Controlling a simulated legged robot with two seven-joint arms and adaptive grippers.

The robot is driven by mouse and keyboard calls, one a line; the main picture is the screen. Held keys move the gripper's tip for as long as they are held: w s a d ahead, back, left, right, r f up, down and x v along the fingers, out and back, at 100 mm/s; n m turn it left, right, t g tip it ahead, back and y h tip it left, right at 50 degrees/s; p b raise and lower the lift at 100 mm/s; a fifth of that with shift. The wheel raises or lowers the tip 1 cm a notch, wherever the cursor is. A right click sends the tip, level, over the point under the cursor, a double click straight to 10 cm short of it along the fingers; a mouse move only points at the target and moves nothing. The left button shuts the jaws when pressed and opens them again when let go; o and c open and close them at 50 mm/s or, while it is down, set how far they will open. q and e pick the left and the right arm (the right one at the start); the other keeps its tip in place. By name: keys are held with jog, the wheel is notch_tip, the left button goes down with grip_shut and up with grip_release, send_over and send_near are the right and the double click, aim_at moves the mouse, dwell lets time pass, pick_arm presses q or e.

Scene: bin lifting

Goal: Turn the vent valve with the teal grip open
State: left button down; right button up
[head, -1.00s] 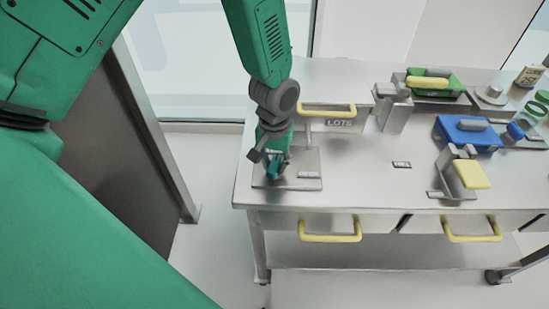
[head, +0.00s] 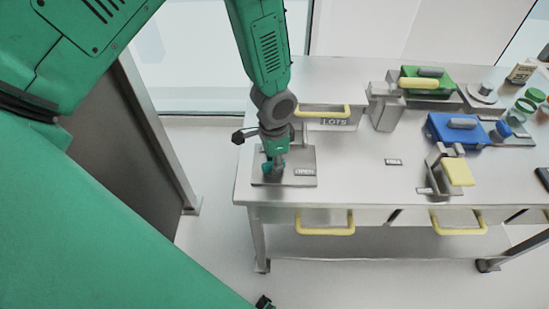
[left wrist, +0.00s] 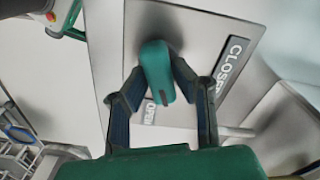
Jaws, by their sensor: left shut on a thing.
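The teal grip (left wrist: 157,68) of the vent valve stands on a grey metal plate (left wrist: 105,50). My left gripper (left wrist: 163,80) is shut on it, with a finger on each side in the left wrist view. The grip's dark mark lies near the OPEN label (left wrist: 150,112); the CLOSED label (left wrist: 232,68) is to the right. In the head view, my left gripper (head: 274,165) points down at the valve plate (head: 300,154) on the bench's left end, hiding most of the grip. My right gripper cannot be made out.
Yellow drawer handles (head: 325,226) stick out in front.

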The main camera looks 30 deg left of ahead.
pick_arm(q)
jog(key=shift+m+p, duration=0.65)
jog(key=shift+m, duration=1.55)
jog(key=c, duration=1.4)
grip_release()
jog(key=shift+o, duration=0.2)
jog(key=shift+r, duration=0.25)
notch_tip(320, 180, up, 11)
jog(key=shift+r, duration=0.2)
